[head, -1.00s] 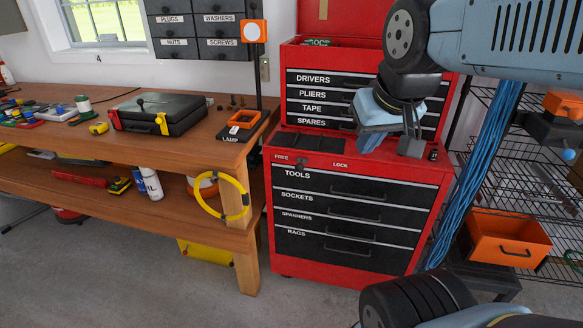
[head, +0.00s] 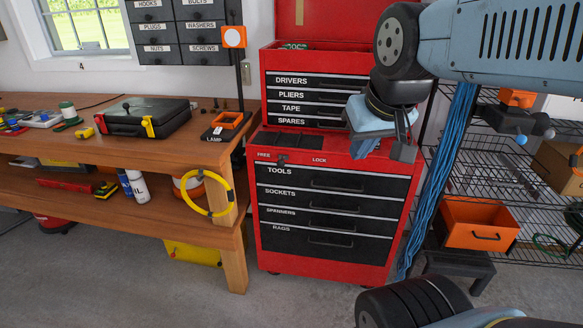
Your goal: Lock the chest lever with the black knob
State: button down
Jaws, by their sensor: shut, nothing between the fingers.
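The red tool chest (head: 262,215) stands upright on the floor in the middle of the head view. Its lever with the black knob (head: 281,160) is small and dark, on the front edge of the ledge under the upper drawers. The knob is just right of the word FREE and left of the word LOCK (head: 319,160). My gripper (head: 384,146) is shut and empty, at the right part of the chest, well right of the lever. The fingers are partly hidden by its own body, and I cannot tell whether it touches the chest.
The floor before the chest is clear.

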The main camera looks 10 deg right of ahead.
aim_at(281, 163)
jog(key=k, duration=0.5)
jog(key=u, duration=0.2)
jog(key=i, duration=0.75)
jog(key=z, duration=0.2)
jog(key=k, duration=0.65)
jog(key=z, duration=0.3)
jog(key=i, duration=1.45)
jog(key=u, duration=0.15)
